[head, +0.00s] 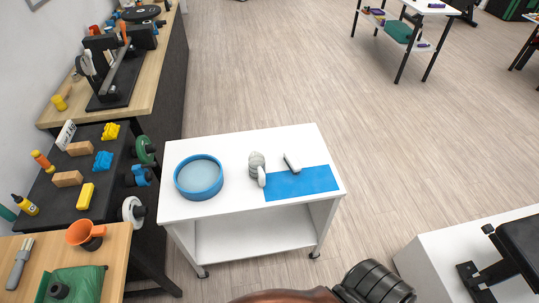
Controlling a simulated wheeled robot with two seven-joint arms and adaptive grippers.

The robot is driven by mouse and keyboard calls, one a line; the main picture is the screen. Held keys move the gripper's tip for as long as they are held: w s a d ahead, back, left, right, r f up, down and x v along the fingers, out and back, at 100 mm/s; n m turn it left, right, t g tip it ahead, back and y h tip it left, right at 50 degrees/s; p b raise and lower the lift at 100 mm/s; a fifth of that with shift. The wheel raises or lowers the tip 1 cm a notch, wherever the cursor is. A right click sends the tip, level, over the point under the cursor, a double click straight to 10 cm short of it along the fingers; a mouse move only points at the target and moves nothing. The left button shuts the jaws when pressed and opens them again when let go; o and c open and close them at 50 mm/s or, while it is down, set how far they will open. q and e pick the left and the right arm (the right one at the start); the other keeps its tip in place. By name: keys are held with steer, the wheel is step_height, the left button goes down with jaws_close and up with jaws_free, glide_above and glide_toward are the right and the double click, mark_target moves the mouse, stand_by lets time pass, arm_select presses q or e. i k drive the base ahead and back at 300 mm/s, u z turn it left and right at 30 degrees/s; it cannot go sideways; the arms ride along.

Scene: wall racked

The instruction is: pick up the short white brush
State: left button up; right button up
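Another brush, with a grey handle and pale bristles (19,264), lies on the wooden table at the lower left. Neither of my grippers shows in the head view.
The white cart (225,142) also carries a round blue tray (199,193) and the blue mat (305,184). A dark bench with blocks (103,161) stands left of the cart. A dark ribbed cylinder (372,284) shows at the bottom. Open floor (300,80) lies behind the cart.

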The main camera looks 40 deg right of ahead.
mark_target(294, 165)
steer(key=z, duration=0.5)
steer(key=i, duration=0.85)
steer(key=z, duration=0.8)
